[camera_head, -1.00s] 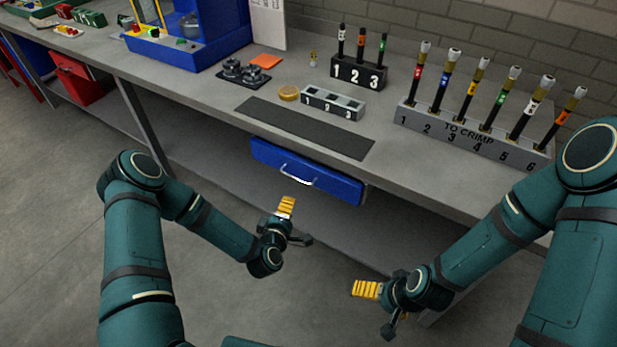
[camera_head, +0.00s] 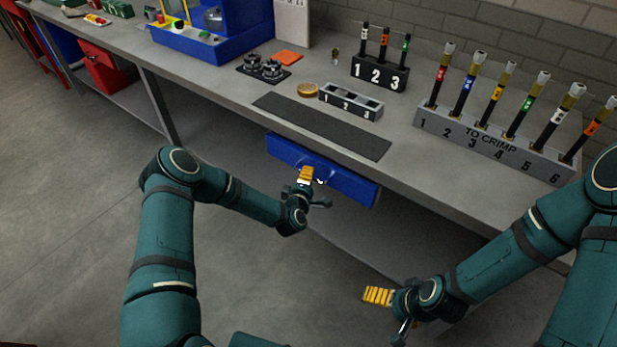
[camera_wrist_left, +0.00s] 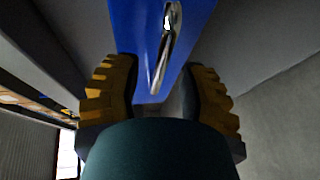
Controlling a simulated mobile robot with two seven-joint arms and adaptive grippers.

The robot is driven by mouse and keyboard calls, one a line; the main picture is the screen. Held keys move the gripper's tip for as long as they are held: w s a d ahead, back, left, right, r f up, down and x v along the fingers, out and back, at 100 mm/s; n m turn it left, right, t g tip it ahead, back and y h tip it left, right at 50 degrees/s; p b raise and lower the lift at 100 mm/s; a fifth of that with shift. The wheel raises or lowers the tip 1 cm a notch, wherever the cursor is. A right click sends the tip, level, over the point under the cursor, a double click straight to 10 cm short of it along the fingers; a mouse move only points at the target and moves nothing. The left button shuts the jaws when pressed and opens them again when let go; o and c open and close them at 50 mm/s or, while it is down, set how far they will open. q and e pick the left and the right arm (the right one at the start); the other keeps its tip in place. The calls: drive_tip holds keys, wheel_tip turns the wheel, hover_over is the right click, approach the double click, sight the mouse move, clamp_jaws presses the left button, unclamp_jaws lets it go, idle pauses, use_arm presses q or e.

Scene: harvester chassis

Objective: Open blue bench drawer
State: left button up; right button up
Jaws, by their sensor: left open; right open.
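The blue bench drawer (camera_head: 353,184) sits under the front edge of the grey workbench and looks shut. Its front also shows in the left wrist view (camera_wrist_left: 148,80). Its silver handle (camera_wrist_left: 167,45) lies between the open fingers in the left wrist view; I cannot tell whether they touch it. My left gripper (camera_head: 306,175) is at the drawer front and covers most of the handle in the head view. In the left wrist view its yellow fingers (camera_wrist_left: 160,95) are apart. My right gripper (camera_head: 378,296) is open and empty, low in front of the bench, away from the drawer.
On the bench top are a dark mat (camera_head: 322,127), a grey numbered block (camera_head: 350,101), a black rack (camera_head: 380,75) and a long "TO CRIMP" rack (camera_head: 490,143) with several upright cables. A red bin (camera_head: 106,67) stands under the bench at left. The floor in front is clear.

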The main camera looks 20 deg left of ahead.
use_arm(q)
drive_tip(key=shift+w+f, duration=0.15)
drive_tip(key=shift+w, duration=0.75)
clamp_jaws()
drive_tip(key=s+a, duration=0.4)
drive_tip(key=s, duration=0.7)
drive_tip(key=s+a+p, duration=0.1)
drive_tip(key=s+a, duration=0.3)
drive_tip(key=s, duration=0.7)
drive_tip(key=shift+s+a, duration=0.2)
drive_tip(key=shift+s, duration=0.1)
